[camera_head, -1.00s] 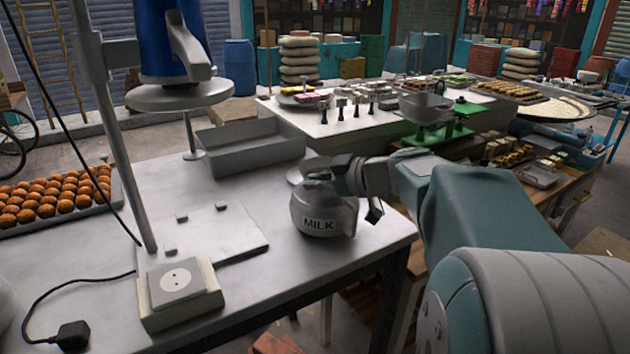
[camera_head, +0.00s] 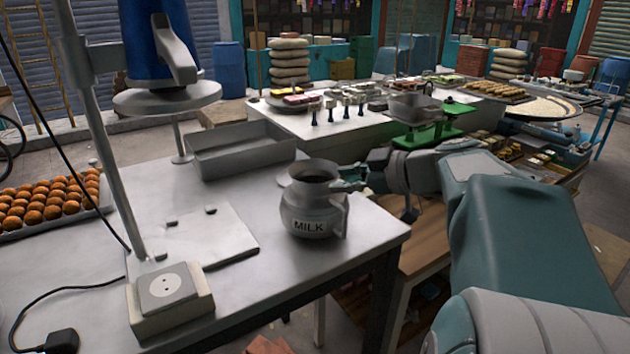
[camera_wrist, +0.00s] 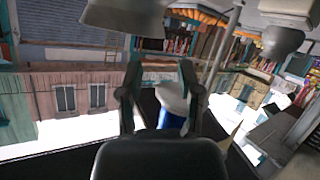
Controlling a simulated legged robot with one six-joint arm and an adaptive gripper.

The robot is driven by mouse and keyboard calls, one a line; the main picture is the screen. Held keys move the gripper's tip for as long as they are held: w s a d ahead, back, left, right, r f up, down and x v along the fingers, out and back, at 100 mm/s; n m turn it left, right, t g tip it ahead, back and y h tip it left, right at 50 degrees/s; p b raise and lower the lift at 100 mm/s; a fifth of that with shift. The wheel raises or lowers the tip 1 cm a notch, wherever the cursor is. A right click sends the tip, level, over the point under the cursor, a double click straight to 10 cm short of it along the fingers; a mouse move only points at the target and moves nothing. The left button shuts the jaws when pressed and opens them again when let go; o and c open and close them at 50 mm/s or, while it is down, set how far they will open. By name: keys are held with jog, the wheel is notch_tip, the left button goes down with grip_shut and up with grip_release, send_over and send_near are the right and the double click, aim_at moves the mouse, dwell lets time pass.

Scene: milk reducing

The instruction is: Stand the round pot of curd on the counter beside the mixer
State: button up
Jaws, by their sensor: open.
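A round grey jug marked MILK (camera_head: 313,205) stands upright on the steel counter (camera_head: 255,275), near its right end, in the head view. Its dark mouth faces up and its handle is on the right. I see no pot labelled as curd. My gripper (camera_head: 352,178) is at the jug's right, level with its upper part; whether it touches the rim or handle I cannot tell. In the wrist view my gripper (camera_wrist: 158,88) has its fingers apart, with only background between them. The blue mixer (camera_head: 158,45) with a grey disc rises at the counter's left.
A grey rectangular tray (camera_head: 240,155) lies behind the jug. A flat plate (camera_head: 205,235) and a socket box (camera_head: 168,300) are to its left. A tray of round brown sweets (camera_head: 45,208) is at far left. Clear counter lies in front of the jug.

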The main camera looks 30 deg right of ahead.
jog(key=s+a+f+m+g+h, duration=0.6)
jog(key=s+a+f+m, duration=0.3)
jog(key=s+a+f, duration=0.5)
jog(key=a, duration=0.3)
jog(key=shift+s+h, duration=0.3)
jog(key=shift+s, duration=0.1)
